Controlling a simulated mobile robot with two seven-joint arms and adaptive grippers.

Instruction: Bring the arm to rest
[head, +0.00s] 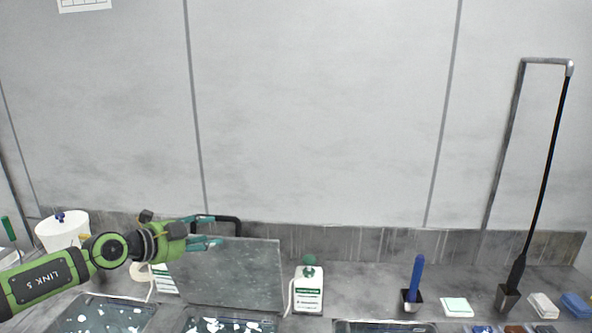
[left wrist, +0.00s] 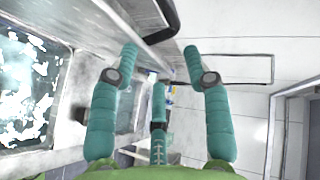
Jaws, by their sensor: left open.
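My left arm comes in from the left in the head view, green and dark grey. Its left gripper (head: 212,231) points to the right, with teal fingers spread near the top left of an upright grey panel (head: 228,280). The fingers overlap the panel's upper edge in the picture; I cannot tell whether they touch it. A dark bar (left wrist: 160,20) lies beyond the fingertips there. My right gripper is in neither view.
A white bucket (head: 62,232) stands behind my arm. Right of the panel are a white bottle (head: 308,292), a blue-handled tool (head: 416,278) and a tall black rod (head: 544,180).

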